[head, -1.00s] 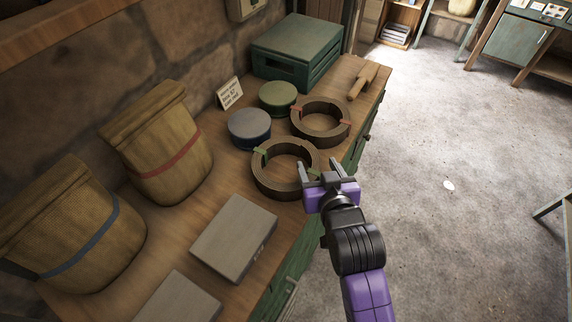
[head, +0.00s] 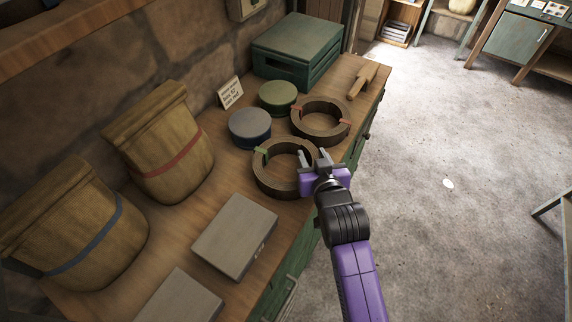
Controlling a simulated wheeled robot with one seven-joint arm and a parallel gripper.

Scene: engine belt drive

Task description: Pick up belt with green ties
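The belt with green ties (head: 263,176) is a brown coiled ring lying on the wooden bench. One green tie shows on its left side; its right side is partly covered by my gripper. My gripper (head: 313,158) is at the ring's right side, with one finger inside the ring and the other outside. The fingers have drawn in on the band and appear shut on it. The belt rests on the bench top, not visibly lifted. A similar belt with red ties (head: 337,137) lies just behind it to the right.
A blue-grey round tin (head: 249,128) and a green round tin (head: 278,97) stand close behind the belt. A grey box (head: 235,236) lies in front. Two sacks (head: 160,145) stand at left. A green crate (head: 297,52), a card (head: 230,91) and a wooden-handled tool (head: 362,82) are farther back.

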